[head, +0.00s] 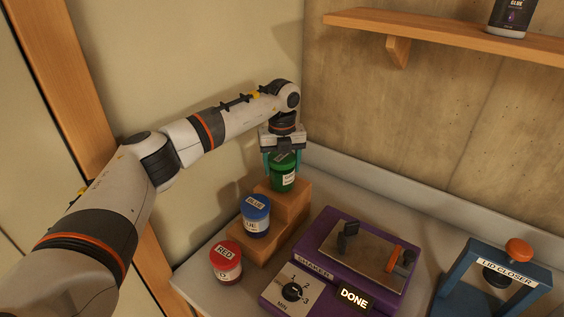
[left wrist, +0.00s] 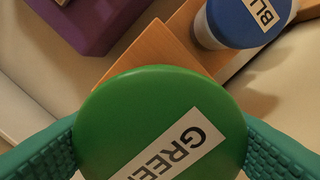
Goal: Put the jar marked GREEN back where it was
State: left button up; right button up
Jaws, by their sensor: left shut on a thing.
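The green jar (head: 283,176) has a green lid and a white label. My left gripper (head: 282,160) is shut on it from above, at the top step of the wooden stand (head: 290,204). I cannot tell whether the jar's base touches the step. In the left wrist view the green lid (left wrist: 160,120) reads GREE, the rest cut off, between the teal fingers of my gripper (left wrist: 165,140). The blue jar (head: 255,218) stands on the lower step, and its lid shows in the left wrist view (left wrist: 238,20). My right gripper is not in view.
A red jar (head: 226,262) stands left of the stand's low end. A purple shaker (head: 318,262) with a dial and a lit DONE sign (head: 354,298) is to the right. A blue lid closer (head: 458,268) stands further right. A shelf (head: 440,34) holds a glue bottle (head: 511,16).

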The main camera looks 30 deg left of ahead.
pick_arm(q)
jog(key=shift+f, duration=0.1)
jog(key=o, duration=1.3)
jog(key=shift+r, duration=0.25)
notch_tip(320, 180, up, 11)
jog(key=b, duration=0.3)
jog(key=shift+d+f, duration=0.1)
jog(key=shift+f, duration=0.1)
jog(key=shift+r, duration=0.65)
